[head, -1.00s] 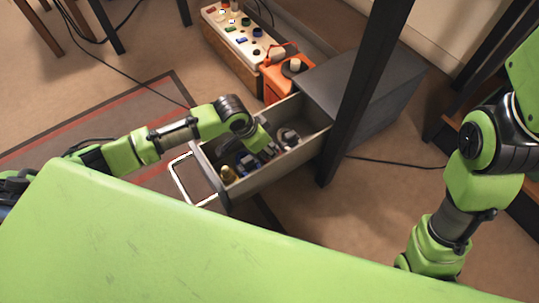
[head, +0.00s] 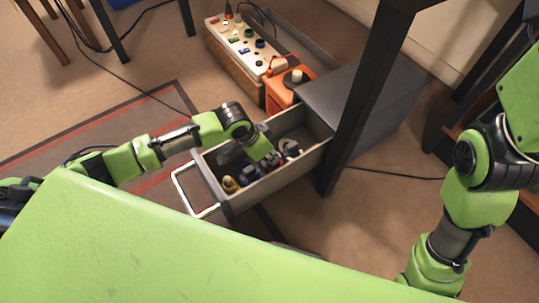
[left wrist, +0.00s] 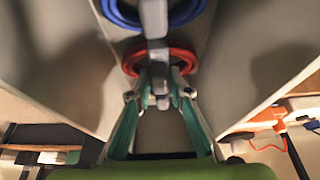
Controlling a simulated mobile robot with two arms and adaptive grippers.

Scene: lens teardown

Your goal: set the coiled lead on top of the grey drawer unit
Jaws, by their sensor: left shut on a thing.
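The grey drawer unit (head: 385,95) stands on the floor with its drawer (head: 285,180) pulled out to the left. My left gripper (head: 272,160) reaches down into the open drawer among small parts. In the left wrist view my left gripper (left wrist: 158,85) is shut, its fingers close together at a red coil (left wrist: 130,63), which looks like the coiled lead. A grey piece crosses the middle of the coil and hides part of the grip. A blue ring (left wrist: 122,14) lies just beyond it. My right arm is at the right; its gripper is out of view.
A yellow part (head: 230,184) and several dark and blue parts lie in the drawer. An orange box (head: 288,90) and a pale panel with knobs (head: 245,45) stand behind. A dark post (head: 358,100) rises in front of the unit. A cable runs along the floor.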

